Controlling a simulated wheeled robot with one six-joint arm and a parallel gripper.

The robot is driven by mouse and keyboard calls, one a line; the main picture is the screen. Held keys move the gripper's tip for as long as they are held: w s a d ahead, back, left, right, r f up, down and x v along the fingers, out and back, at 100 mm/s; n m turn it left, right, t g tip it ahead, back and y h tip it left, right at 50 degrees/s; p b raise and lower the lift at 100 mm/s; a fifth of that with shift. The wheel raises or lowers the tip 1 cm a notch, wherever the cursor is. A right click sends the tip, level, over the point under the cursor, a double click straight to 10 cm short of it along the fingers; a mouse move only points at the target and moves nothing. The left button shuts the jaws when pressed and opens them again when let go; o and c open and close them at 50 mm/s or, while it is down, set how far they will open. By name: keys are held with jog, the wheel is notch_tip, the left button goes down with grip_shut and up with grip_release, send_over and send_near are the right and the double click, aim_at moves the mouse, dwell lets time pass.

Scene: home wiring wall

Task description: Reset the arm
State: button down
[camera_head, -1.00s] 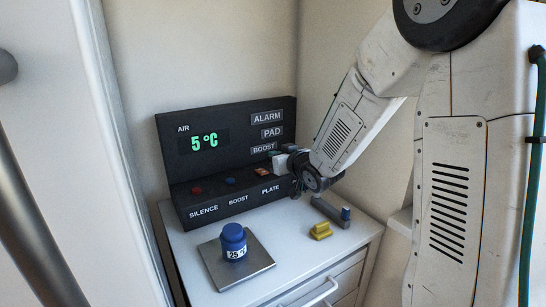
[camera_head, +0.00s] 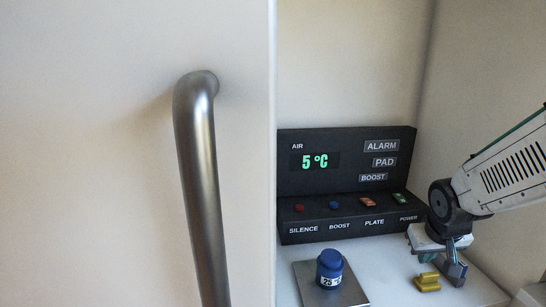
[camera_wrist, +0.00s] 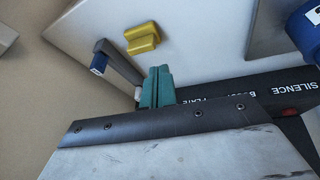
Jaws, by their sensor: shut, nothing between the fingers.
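My gripper (camera_head: 456,246) is at the right of the head view, just right of the black control panel (camera_head: 345,160). Its fingers point down over the worktop, near a grey bar-shaped item. In the wrist view the teal fingertips (camera_wrist: 157,86) are together, with nothing between them. The panel's display reads 5 °C. Its ledge carries buttons labelled SILENCE, BOOST, PLATE and POWER; the PLATE (camera_head: 367,201) and POWER (camera_head: 400,199) switches look orange and green.
A blue jar (camera_head: 329,268) marked 25 °C stands on a grey plate (camera_head: 350,294). A yellow block (camera_head: 428,282) and a grey bar with a blue end (camera_wrist: 117,63) lie close to my gripper. A large door with a metal handle (camera_head: 196,180) fills the left.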

jog(key=s+a+r+g, duration=0.1)
jog(key=s+a+r, duration=0.1)
jog(key=s, duration=0.5)
jog(key=s+a+r+g+y, duration=0.1)
jog(key=s+a+r, duration=0.2)
jog(key=s, duration=0.4)
jog(key=s+a+r+g, duration=0.1)
jog(key=s+a+r, duration=0.2)
jog(key=s+r, duration=0.2)
jog(key=s, duration=0.3)
jog(key=shift+n+y, duration=0.3)
jog(key=shift+y, duration=0.1)
